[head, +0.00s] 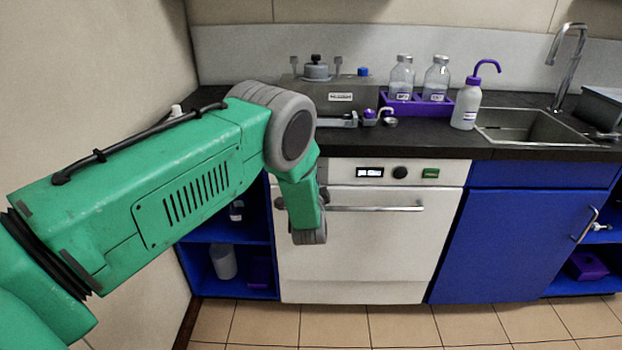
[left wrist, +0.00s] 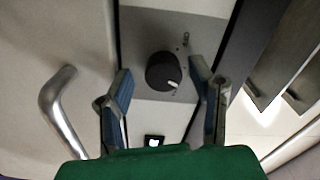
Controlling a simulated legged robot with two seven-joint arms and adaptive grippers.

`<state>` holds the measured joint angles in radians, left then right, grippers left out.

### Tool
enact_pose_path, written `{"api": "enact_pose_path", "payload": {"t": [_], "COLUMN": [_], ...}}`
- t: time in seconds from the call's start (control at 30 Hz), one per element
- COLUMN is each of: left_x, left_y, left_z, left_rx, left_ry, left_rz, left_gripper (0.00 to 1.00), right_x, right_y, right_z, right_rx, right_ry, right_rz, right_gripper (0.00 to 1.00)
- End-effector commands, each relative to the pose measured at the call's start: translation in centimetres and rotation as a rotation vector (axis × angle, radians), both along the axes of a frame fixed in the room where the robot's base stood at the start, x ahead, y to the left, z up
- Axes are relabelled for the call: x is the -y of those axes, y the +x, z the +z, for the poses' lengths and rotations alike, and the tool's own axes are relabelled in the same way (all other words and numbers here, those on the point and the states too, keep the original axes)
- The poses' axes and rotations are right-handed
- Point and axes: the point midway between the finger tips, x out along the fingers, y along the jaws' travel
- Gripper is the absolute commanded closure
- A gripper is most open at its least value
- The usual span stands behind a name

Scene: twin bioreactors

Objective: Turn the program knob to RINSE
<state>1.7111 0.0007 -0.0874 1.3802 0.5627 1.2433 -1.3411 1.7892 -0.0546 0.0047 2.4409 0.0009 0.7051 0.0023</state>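The program knob (head: 400,172) is a round black dial on the white front panel of the appliance under the counter. In the left wrist view the knob (left wrist: 163,71) lies ahead on a grey panel, its white pointer mark toward the picture's lower right. Small markings by it are too blurred to read. My left gripper (left wrist: 161,69) is open, with one blue-padded finger to each side of the knob in that picture. I see no contact; the remaining distance is hard to judge. In the head view my forearm and wrist mostly hide this gripper. My right gripper is not in view.
A small lit display (head: 369,172) and a green button (head: 430,173) flank the knob. A metal bar handle (head: 375,208) crosses the door below. Bottles in a purple rack (head: 418,105), a wash bottle (head: 466,104) and a sink (head: 535,125) are on the black counter.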

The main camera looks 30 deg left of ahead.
Motion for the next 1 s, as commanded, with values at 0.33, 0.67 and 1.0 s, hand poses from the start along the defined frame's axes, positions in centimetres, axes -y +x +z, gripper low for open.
{"api": "enact_pose_path", "payload": {"t": [0.33,0.67,1.0], "left_x": [0.0,3.2,5.9], "left_y": [-0.4,-5.4,-9.7], "left_z": [0.1,0.0,-0.1], "left_rx": [0.001,-0.003,-0.001], "left_ry": [0.000,0.002,0.001], "left_rz": [0.003,0.001,0.001], "left_gripper": [0.51,0.51,0.51], "right_x": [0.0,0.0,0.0], "right_y": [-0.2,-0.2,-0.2], "right_z": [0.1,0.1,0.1], "right_rx": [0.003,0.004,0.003], "right_ry": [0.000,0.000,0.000], "right_rz": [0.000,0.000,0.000], "right_gripper": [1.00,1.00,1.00]}}
